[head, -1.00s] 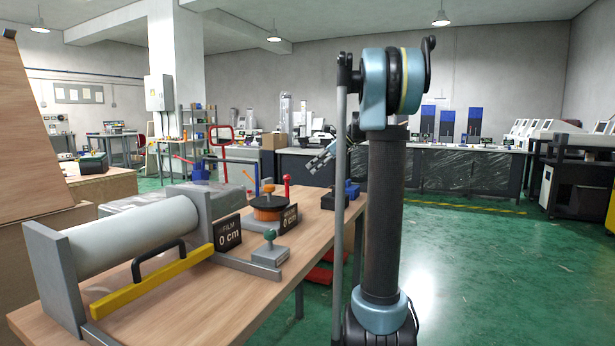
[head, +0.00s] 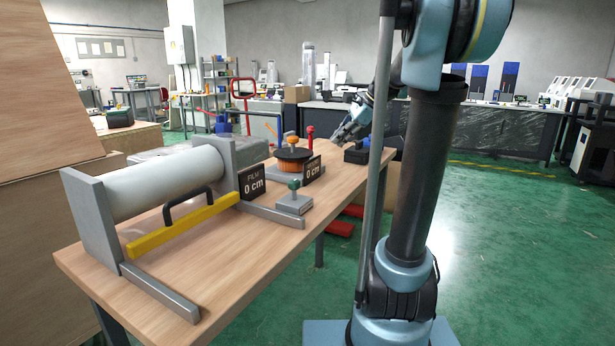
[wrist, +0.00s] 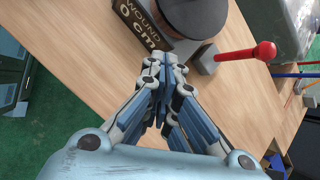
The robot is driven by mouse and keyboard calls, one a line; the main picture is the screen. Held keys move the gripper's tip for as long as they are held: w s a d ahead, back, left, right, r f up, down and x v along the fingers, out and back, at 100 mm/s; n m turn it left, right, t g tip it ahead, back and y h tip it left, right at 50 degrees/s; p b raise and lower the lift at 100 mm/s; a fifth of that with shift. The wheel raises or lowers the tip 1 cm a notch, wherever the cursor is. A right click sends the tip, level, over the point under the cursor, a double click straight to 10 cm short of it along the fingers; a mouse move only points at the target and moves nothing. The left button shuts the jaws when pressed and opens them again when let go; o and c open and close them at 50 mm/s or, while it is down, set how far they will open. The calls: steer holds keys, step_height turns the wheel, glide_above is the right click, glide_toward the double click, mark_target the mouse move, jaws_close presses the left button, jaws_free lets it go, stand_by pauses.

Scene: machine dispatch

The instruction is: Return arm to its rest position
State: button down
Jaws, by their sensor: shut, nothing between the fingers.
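My gripper (head: 346,133) is past the far side of my upright arm link in the head view, above the far right end of the wooden table (head: 235,265). In the wrist view my gripper (wrist: 163,72) is shut and empty, with its fingertips together above the wood. The black sign reading "WOUND 0 cm" (wrist: 140,22) and the dark round disc of the winder lie just beyond the fingertips. A red-knobbed lever (wrist: 240,53) is to their right. Part of the gripper is small and partly hidden behind my arm in the head view.
The table holds a white film roll (head: 165,180), a yellow bar with a black handle (head: 183,226), an orange and black winder (head: 293,158), and a green-knobbed block (head: 294,203). A dark box (head: 357,154) is near my gripper.

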steer(key=s+d+f+n+h, duration=0.3)
steer(key=s+f+n, duration=0.5)
steer(key=s+f, duration=0.4)
steer(key=s+d+f+n+h, duration=0.4)
steer(key=s+f+n, duration=0.4)
steer(key=s+f, duration=0.5)
steer(key=s, duration=0.6)
steer(key=shift+s, duration=0.2)
